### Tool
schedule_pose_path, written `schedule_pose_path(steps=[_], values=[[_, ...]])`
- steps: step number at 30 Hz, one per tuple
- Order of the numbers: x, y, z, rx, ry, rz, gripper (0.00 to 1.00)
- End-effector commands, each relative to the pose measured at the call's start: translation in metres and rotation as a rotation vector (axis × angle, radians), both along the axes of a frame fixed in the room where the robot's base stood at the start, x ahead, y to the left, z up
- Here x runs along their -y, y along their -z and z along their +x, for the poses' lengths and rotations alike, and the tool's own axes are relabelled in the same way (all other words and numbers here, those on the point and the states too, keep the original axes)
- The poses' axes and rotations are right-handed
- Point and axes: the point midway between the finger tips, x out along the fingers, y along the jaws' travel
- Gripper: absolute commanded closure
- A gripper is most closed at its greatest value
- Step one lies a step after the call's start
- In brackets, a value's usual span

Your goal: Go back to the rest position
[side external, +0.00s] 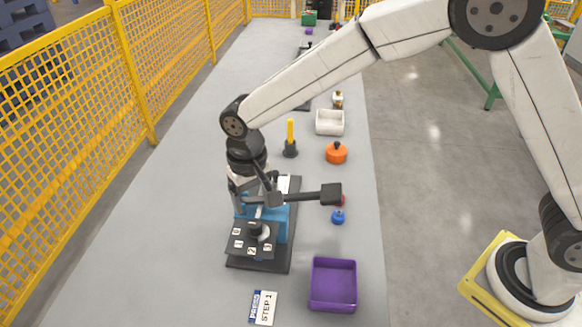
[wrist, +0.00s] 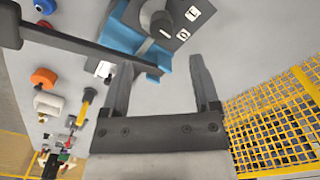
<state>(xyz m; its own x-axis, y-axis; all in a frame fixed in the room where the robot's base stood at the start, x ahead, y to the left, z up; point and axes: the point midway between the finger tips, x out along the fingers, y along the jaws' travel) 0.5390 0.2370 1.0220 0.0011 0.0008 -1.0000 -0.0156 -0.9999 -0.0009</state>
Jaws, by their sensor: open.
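My gripper (side external: 240,196) is at the blue fixture (side external: 279,226) on its black base (side external: 262,265), on the grey table. In the wrist view the two fingers of my gripper (wrist: 161,64) are apart, with nothing between them. The blue fixture (wrist: 122,38) is just beyond the fingertips there; I cannot tell whether they touch it. A black lever (side external: 305,196) with a block at its end sticks out to the right; it also crosses the upper left of the wrist view (wrist: 80,45). A round dark knob with numbered labels (side external: 254,230) is at the fixture's front.
A purple bin (side external: 333,286) and a "STEP 1" card (side external: 263,308) lie in front. A blue knobbed piece (side external: 338,217), an orange pot-like piece (side external: 337,154), a yellow-handled tool (side external: 291,138) and a white bin (side external: 330,122) stand right and behind. Yellow fencing (side external: 60,130) runs along the left.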

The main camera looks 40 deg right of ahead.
Motion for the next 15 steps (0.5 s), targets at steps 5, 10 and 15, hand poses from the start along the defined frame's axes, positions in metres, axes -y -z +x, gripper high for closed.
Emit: schedule_pose_path(steps=[5,10,15], values=[[0.018,-0.003,-0.002,0.012,0.002,0.006,0.21],[0.055,-0.009,-0.009,0.039,0.003,0.016,0.21],[0.103,-0.015,-0.027,0.077,0.003,0.026,0.21]])
